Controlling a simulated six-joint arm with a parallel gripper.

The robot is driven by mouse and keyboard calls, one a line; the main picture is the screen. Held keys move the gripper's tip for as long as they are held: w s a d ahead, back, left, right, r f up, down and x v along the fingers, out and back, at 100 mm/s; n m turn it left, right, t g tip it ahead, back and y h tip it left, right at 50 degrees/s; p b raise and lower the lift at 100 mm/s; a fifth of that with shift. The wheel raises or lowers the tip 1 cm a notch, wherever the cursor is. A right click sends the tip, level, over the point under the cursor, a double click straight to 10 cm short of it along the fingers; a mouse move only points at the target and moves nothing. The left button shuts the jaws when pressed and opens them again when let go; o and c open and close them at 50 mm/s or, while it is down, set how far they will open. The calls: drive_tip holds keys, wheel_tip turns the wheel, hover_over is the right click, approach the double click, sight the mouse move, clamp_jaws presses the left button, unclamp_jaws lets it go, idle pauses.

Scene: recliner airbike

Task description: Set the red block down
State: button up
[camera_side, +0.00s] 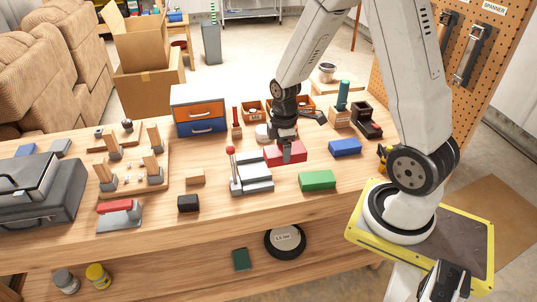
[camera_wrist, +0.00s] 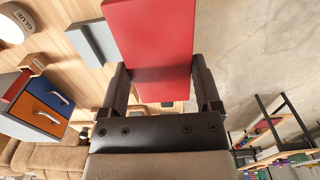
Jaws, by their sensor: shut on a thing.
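The red block (camera_side: 272,157) is a flat rectangular slab held low over the wooden table (camera_side: 340,200) in the side view. My gripper (camera_side: 287,158) points down and is shut on it. In the wrist view the red block (camera_wrist: 150,40) fills the top middle, between the two dark fingers of my gripper (camera_wrist: 159,88). I cannot tell whether the block's underside touches anything below it.
Grey stepped blocks with a red-knobbed lever (camera_side: 252,178) stand just left of and nearer than the red block. A green block (camera_side: 317,180) and a blue block (camera_side: 345,146) lie to the right. A drawer box (camera_side: 200,109) and small bins stand behind.

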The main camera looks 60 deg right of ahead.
drive_tip(key=shift+w+d, duration=0.1)
drive_tip(key=w+d+f, duration=0.2)
drive_tip(key=d+f, duration=0.2)
drive_tip(key=d, duration=0.7)
drive_tip(key=w+d+f, duration=0.3)
drive_tip(key=d+f, duration=0.1)
drive_tip(key=d, duration=0.7)
drive_tip(key=shift+f, duration=0.15)
drive_tip(key=shift+f, duration=2.8)
drive_tip(key=shift+f, duration=0.55)
drive_tip(key=o, duration=1.1)
